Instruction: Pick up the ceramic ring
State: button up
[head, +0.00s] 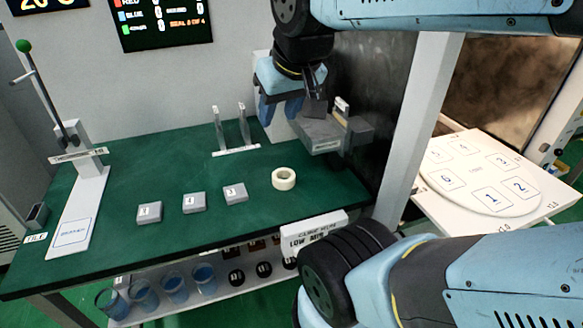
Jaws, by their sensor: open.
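The ceramic ring (284,179) is a cream-white ring lying flat on the green table (120,185), right of a row of grey blocks. My gripper (292,112) is above the back right part of the table, behind the ring and apart from it. Its blue fingers are open. I cannot see anything held between them. A grey box-like object (330,135) is just right of the fingers; whether it touches them I cannot tell.
Three grey numbered blocks (194,202) sit left of the ring. A white two-post stand (236,151) is behind them. A lever with a green knob (23,46) stands at the left. Blue cups (175,288) are on the lower shelf. A white post (418,130) rises at the right.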

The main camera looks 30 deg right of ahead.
aim_at(282, 172)
jog(key=z, duration=0.7)
jog(key=k, duration=1.95)
jog(key=u, duration=0.85)
jog(key=i, duration=1.65)
jog(key=z, duration=0.05)
